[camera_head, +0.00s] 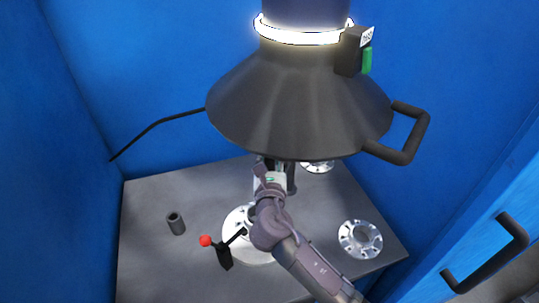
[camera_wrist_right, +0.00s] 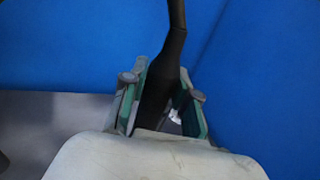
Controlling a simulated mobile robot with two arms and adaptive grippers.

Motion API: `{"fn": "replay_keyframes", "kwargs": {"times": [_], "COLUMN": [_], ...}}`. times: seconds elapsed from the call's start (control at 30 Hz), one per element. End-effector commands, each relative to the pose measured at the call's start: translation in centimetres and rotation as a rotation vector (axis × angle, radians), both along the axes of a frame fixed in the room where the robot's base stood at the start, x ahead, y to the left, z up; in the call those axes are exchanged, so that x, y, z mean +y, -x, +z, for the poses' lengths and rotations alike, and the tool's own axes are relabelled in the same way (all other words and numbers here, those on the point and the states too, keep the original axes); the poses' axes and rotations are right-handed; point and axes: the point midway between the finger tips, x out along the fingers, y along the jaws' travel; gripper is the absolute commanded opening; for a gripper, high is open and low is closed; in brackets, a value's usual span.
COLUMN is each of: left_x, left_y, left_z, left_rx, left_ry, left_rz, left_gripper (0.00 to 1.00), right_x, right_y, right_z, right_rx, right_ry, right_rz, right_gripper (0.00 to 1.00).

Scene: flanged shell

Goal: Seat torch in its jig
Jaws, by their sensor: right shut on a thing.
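My right gripper (camera_head: 279,170) is under the near rim of a large dark cone, above the grey table. In the right wrist view, its two green-lined fingers (camera_wrist_right: 160,103) are shut on a black torch (camera_wrist_right: 158,95), whose narrow neck points up to the top edge. The torch is mostly hidden by the cone and wrist in the head view. On the table, a clamp (camera_head: 224,257) with a red ball (camera_head: 206,240) stands beside a pale flanged disc (camera_head: 235,225), partly covered by my arm. I cannot tell which part is the torch's jig. My left gripper is out of view.
The dark cone (camera_head: 270,110) with a glowing ring and side handle (camera_head: 410,130) hangs over the table's back. A dark tube (camera_head: 176,224) stands at left and a loose flange (camera_head: 360,239) lies at right. Blue walls (camera_head: 60,200) enclose the table. The front left is clear.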

Motion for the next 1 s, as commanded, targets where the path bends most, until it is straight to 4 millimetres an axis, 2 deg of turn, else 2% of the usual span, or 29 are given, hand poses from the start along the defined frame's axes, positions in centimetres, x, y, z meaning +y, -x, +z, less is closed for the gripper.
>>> {"fn": "replay_keyframes", "kwargs": {"times": [0.37,1.0], "left_x": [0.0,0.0], "left_y": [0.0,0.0], "left_z": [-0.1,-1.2], "left_rx": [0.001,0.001], "left_ry": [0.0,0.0], "left_rz": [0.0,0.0], "left_gripper": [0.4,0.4], "right_x": [0.0,0.0], "right_y": [0.0,0.0], "right_z": [-0.1,-1.7], "right_rx": [-0.002,-0.002], "right_ry": [-0.001,0.0], "right_rz": [0.001,0.001], "right_gripper": [0.0,0.0]}}
